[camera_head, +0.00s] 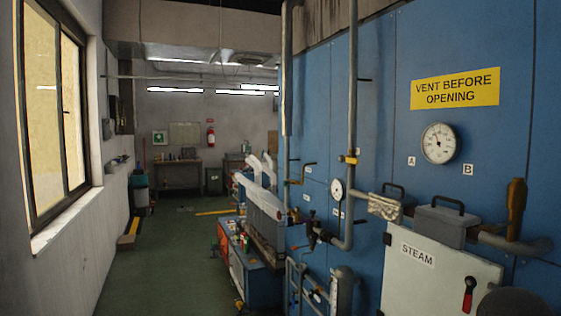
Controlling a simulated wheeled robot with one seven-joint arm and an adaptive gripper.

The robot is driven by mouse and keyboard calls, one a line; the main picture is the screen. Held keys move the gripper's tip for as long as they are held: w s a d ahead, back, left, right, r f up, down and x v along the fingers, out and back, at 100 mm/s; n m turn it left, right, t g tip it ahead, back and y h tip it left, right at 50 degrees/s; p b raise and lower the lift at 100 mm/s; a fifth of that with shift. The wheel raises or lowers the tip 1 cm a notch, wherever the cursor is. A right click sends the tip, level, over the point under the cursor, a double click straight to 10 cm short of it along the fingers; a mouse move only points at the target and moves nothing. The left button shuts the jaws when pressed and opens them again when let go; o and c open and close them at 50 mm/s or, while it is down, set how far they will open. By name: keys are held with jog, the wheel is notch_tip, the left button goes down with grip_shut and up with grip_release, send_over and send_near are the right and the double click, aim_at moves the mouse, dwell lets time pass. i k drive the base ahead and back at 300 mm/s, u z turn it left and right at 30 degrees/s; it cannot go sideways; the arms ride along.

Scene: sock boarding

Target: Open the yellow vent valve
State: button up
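A small yellow fitting (349,159) sits on the vertical grey pipe in front of the blue wall panels. It looks like a valve handle lying crosswise to the pipe, but it is too small to be sure. An upright brownish-yellow lever (516,208) stands on the horizontal pipe at the right. I cannot tell which of the two is the vent valve. A yellow sign (455,88) reads "VENT BEFORE OPENING". My gripper is not in view.
A white door (418,283) marked "STEAM" with a red handle (469,294) is at lower right, below a grey handled box (440,226). A round gauge (438,143) is on the wall. A workbench (250,270) stands left of the panels. The green floor (165,265) is mostly clear.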

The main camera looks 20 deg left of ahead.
aim_at(341, 159)
jog(key=u, duration=0.1)
jog(key=i, duration=0.5)
jog(key=u, duration=1.9)
jog(key=k, duration=0.3)
jog(key=z, duration=0.85)
jog(key=i, duration=0.5)
